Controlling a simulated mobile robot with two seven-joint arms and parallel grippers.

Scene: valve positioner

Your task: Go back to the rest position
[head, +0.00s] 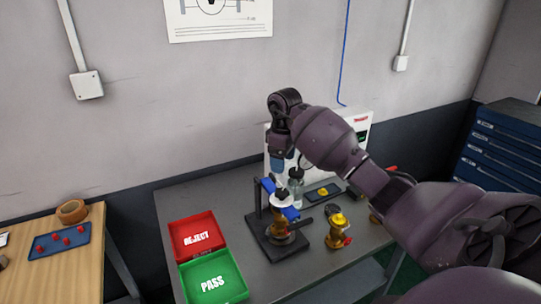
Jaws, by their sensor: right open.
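My right arm comes in from the right and reaches over the grey workbench (167,200). My right gripper (288,180) points down above the black fixture with blue clamps (258,222). It is open, and its fingers are small and partly mixed with the parts behind. A brass valve part (278,231) sits in the fixture under the gripper. I cannot tell whether the fingers touch the fixture. My left gripper is out of view.
A red REJECT tray (216,222) and a green PASS tray (241,281) lie at the bench's left. Another brass valve (338,234) stands right of the fixture. A white panel (362,122) stands behind. A wooden table (75,280) is at left, a blue cabinet (500,150) at right.

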